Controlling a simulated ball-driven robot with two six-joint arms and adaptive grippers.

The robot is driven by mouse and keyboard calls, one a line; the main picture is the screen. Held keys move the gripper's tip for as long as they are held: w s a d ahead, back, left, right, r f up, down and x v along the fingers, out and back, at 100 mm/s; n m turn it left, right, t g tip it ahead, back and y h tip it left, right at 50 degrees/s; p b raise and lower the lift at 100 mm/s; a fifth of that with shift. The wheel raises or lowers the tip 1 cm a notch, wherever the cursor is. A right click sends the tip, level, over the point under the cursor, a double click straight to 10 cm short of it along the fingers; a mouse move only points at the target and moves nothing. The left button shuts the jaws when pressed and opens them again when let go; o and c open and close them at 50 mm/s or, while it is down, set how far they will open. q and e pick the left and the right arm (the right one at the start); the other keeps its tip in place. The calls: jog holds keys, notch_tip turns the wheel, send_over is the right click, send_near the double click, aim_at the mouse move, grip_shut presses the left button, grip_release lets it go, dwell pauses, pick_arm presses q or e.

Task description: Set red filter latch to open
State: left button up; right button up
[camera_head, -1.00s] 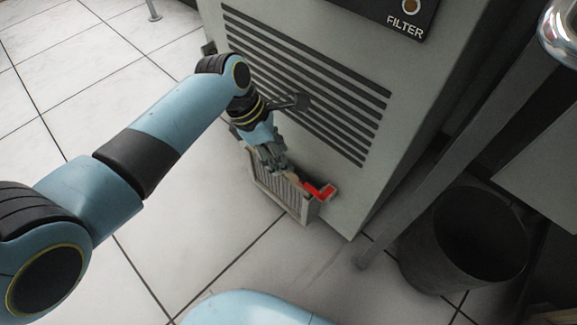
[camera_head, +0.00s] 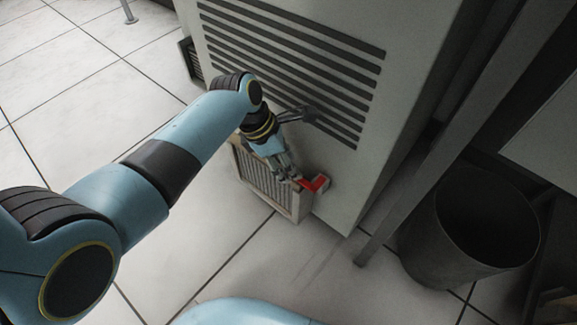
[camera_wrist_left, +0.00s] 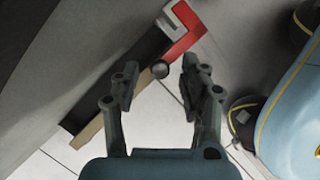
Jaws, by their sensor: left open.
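The red filter latch (camera_head: 316,184) is at the top right corner of a slatted filter unit (camera_head: 299,206) low on the grey cabinet. My left gripper (camera_head: 293,182) is just left of the latch and partly covers the filter's top edge. In the left wrist view the L-shaped red latch (camera_wrist_left: 181,47) lies beyond the fingertips, with a small round grey knob (camera_wrist_left: 160,69) near its end. My left gripper (camera_wrist_left: 157,80) is open, its fingers apart with the knob seen between them. I cannot tell whether either finger touches the latch. My right gripper is not in view.
The grey cabinet (camera_head: 405,95) with dark vent slats stands behind the filter. A dark waste bin (camera_head: 420,235) and a slanted metal leg (camera_head: 440,165) are to the right.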

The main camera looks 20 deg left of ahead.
pick_arm(q)
jog(key=shift+d+f, duration=0.1)
jog(key=shift+f, duration=0.05)
grip_shut()
dwell(0.4)
